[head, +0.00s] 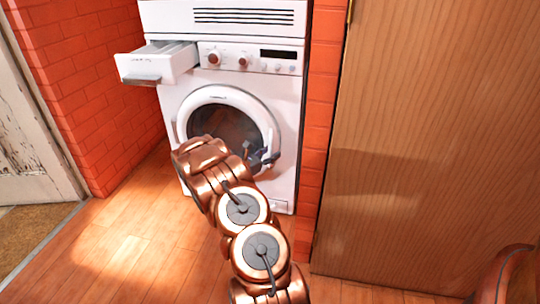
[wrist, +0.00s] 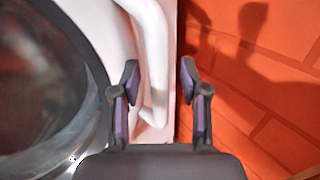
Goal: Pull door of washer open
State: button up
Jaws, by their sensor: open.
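The washer (head: 280,150) is white and stands between red brick walls. Its round door (head: 228,95) has a white rim and dark glass, and looks closed. My copper arm covers the door's lower left part in the head view. In the wrist view, the door's white handle (wrist: 155,45) is a curved bar beside the dark glass. My gripper (wrist: 159,72) is open, and the handle's lower part shows between its two fingers, nearer the left one. I cannot tell whether they touch. In the head view the fingertips are hard to make out.
The washer's detergent drawer (head: 158,63) is pulled out at the upper left. A brick wall (head: 90,80) stands close on the left, with a worn white door (head: 30,150) beyond. A wooden panel (head: 430,140) stands at the right. The wooden floor (head: 120,240) is clear at the front left.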

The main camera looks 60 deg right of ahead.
grip_shut()
dwell(0.5)
